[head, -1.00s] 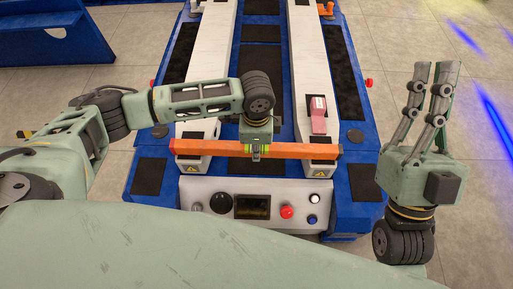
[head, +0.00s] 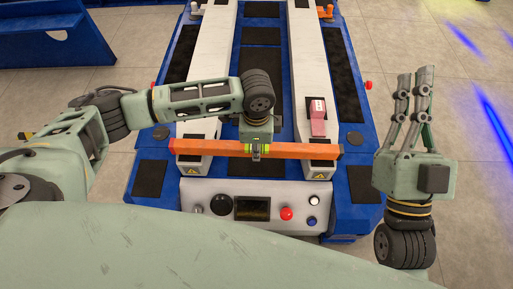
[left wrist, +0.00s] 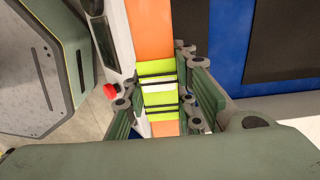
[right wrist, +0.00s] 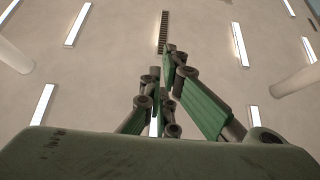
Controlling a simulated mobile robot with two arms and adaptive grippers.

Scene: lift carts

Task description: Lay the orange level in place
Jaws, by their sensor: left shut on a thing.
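The orange level (head: 300,151) lies crosswise over the front ends of the two white rails of the blue lift cart. It looks about level and spans both rails; whether it touches them I cannot tell. My left gripper (head: 256,150) is shut on its middle, at the yellow-green part, which also shows between the fingers in the left wrist view (left wrist: 157,90). My right gripper (head: 413,75) is raised right of the cart, fingers up, empty. Its fingers show from the side, so its opening is unclear. The right wrist view shows only ceiling beyond the fingers.
A pink-red block (head: 318,122) sits on the right rail (head: 306,75), just behind the level. The cart's front panel (head: 190,194) has a screen, a red button (head: 287,213) and knobs. A blue structure (head: 60,45) stands at the far left. Floor right of the cart is clear.

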